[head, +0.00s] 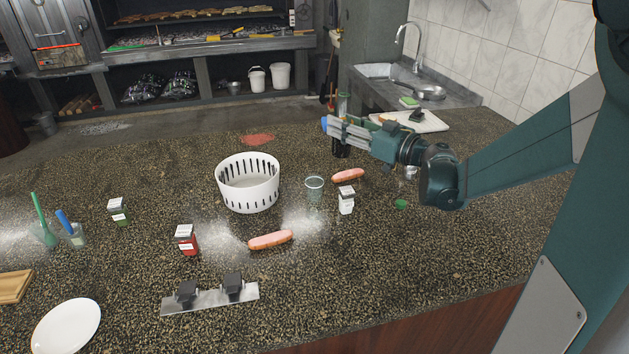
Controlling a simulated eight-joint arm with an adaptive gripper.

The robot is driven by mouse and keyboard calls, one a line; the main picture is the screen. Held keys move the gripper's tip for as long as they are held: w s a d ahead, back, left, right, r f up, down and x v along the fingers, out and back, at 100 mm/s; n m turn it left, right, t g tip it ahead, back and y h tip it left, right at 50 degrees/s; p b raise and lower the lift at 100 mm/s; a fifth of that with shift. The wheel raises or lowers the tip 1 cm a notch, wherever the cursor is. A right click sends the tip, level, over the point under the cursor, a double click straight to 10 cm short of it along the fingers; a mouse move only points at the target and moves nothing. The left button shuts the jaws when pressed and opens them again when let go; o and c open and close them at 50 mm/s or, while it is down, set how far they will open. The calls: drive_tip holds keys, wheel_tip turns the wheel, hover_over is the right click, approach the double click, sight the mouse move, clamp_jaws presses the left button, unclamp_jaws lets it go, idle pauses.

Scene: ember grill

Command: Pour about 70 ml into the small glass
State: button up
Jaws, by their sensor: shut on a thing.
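The small glass (314,190), clear with a greenish tint, stands upright on the speckled counter right of the white slotted basket. My gripper (335,127) is behind and right of the glass, shut on a dark bottle (341,150). The bottle looks upright, its greenish upper part above the fingers and its dark lower part below them. The fingers hide its middle. I cannot tell whether its base touches the counter. The glass's contents are too small to make out.
The white basket (248,184) stands left of the glass. Another sausage (270,240) and a red jar (187,240) are nearer. A cutting board (430,122) lies behind my gripper.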

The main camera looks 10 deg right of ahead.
sight(348, 154)
drive_tip(key=shift+f, duration=4.6)
drive_tip(key=shift+r+n+p, duration=0.1)
drive_tip(key=shift+n+p, duration=0.25)
drive_tip(key=shift+n, duration=0.05)
drive_tip(key=shift+r+n+p, duration=0.15)
drive_tip(key=shift+n+p, duration=0.25)
drive_tip(key=shift+n, duration=0.1)
drive_tip(key=shift+n+g+p, duration=0.35)
drive_tip(key=shift+n+g, duration=0.05)
drive_tip(key=shift+n, duration=0.1)
drive_tip(key=n+p, duration=0.1)
drive_tip(key=n, duration=0.1)
drive_tip(key=f+n+h+p, duration=0.1)
drive_tip(key=shift+s+a+n+h, duration=0.1)
drive_tip(key=shift+a+n+h, duration=0.1)
drive_tip(key=shift+n+h, duration=0.15)
drive_tip(key=f+n, duration=0.1)
drive_tip(key=d+f+n+h+p, duration=0.1)
drive_tip(key=n, duration=0.1)
drive_tip(key=d+n, duration=0.1)
drive_tip(key=shift+w+f+n+g+h+p, duration=0.3)
drive_tip(key=shift+w+f+n+h+p, duration=0.05)
drive_tip(key=shift+f+p, duration=0.05)
drive_tip(key=shift+n+h, duration=0.3)
drive_tip(key=shift+n, duration=0.4)
